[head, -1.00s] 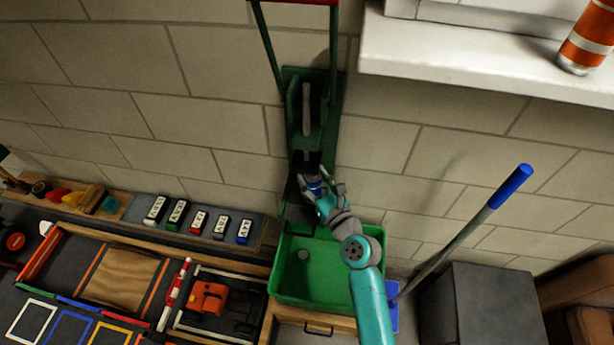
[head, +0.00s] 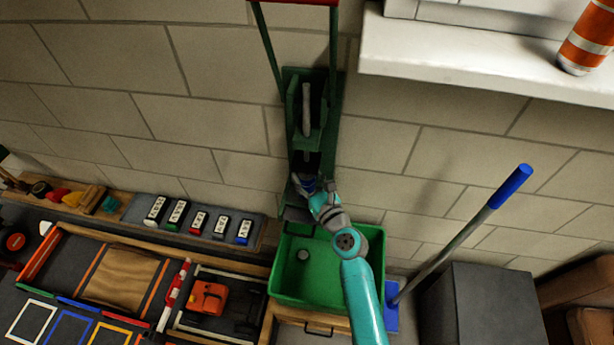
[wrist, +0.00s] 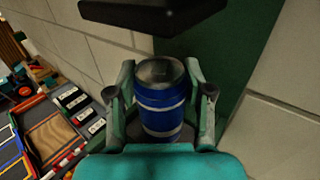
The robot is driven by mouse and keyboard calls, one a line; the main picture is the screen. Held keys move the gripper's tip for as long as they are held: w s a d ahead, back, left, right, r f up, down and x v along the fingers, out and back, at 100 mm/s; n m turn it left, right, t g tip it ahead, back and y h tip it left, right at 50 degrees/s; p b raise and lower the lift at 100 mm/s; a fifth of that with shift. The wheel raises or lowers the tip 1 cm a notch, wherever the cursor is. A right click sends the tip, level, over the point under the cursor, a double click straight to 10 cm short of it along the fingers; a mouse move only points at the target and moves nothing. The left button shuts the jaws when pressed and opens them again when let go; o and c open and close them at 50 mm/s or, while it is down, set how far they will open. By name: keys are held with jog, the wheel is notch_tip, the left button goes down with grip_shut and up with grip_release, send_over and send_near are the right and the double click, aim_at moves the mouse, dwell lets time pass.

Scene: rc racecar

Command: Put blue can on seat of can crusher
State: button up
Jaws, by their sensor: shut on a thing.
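The blue can (wrist: 161,100) stands between the fingers of my gripper (wrist: 162,105) in the wrist view, with its grey metal top showing. My gripper is shut on the can. In the head view, my gripper (head: 314,190) holds the can (head: 309,183) at the lower part of the green can crusher (head: 302,130), which is mounted on the wall. A dark block (wrist: 155,12) of the crusher hangs above and beyond the can in the wrist view. The seat is largely hidden, and I cannot tell whether the can touches it.
A green bin (head: 282,282) with a small round object in it stands below the crusher. A blue-handled pole (head: 470,225) leans to the right. A white ledge (head: 450,68) juts out at the upper right. A workbench with trays and an orange toy car (head: 208,298) lies left.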

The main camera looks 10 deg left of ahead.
jog(key=shift+f, duration=0.15)
jog(key=o, duration=0.8)
jog(key=shift+o, duration=0.2)
jog(key=v, duration=1.2)
